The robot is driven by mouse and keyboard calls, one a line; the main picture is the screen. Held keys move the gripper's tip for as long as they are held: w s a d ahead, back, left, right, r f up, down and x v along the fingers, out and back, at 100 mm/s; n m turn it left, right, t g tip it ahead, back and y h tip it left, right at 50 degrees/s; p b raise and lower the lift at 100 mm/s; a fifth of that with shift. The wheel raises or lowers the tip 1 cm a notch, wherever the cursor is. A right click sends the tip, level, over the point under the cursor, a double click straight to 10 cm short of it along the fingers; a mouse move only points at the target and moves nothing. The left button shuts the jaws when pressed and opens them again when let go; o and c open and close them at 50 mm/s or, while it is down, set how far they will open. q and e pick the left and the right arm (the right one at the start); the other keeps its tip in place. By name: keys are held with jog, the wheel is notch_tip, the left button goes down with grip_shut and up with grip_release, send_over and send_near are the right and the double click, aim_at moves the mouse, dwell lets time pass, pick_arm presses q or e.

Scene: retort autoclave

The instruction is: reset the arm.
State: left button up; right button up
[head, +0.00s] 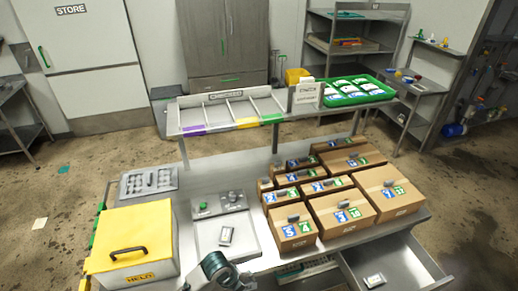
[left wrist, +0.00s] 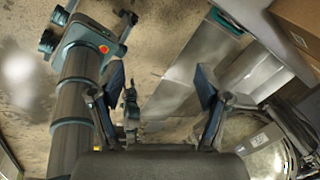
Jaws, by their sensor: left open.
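My left gripper (left wrist: 161,88) shows in the left wrist view with its two dark blue finger pads wide apart. Nothing is between them, and bare floor and grey metal show behind. A dark jointed arm link of mine (left wrist: 78,100) runs down the left of that view. In the head view, only a rounded grey-teal piece of my arm (head: 218,268) shows at the bottom edge, in front of the bench. No fingers can be made out there. My right gripper is not seen in either view.
The metal bench (head: 255,264) carries several labelled cartons (head: 296,229), a yellow HELD box (head: 130,243) and a small control panel (head: 224,206). An open drawer (head: 395,262) juts out front right. A raised shelf (head: 232,108) with a green tray (head: 357,91) stands behind.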

pick_arm(q)
jog(key=s+a+f+n+t+y, duration=0.1)
jog(key=s+a+f+n+y, duration=0.15)
jog(key=s+a+n, duration=0.85)
jog(key=s+a+f+n+t+y, duration=0.1)
jog(key=s+a+f+n, duration=0.5)
jog(key=n, duration=0.9)
notch_tip(320, 180, down, 26)
jog(key=s+d+g+b, duration=0.1)
jog(key=s+d+b, duration=0.1)
jog(key=s, duration=0.1)
jog(key=s+a+f+g, duration=0.1)
jog(key=s+a+f, duration=0.2)
jog(key=s+f, duration=1.3)
jog(key=shift+s+a+f+m+b, duration=0.25)
jog(key=shift+s+m+b, duration=0.15)
jog(key=shift+s, duration=0.1)
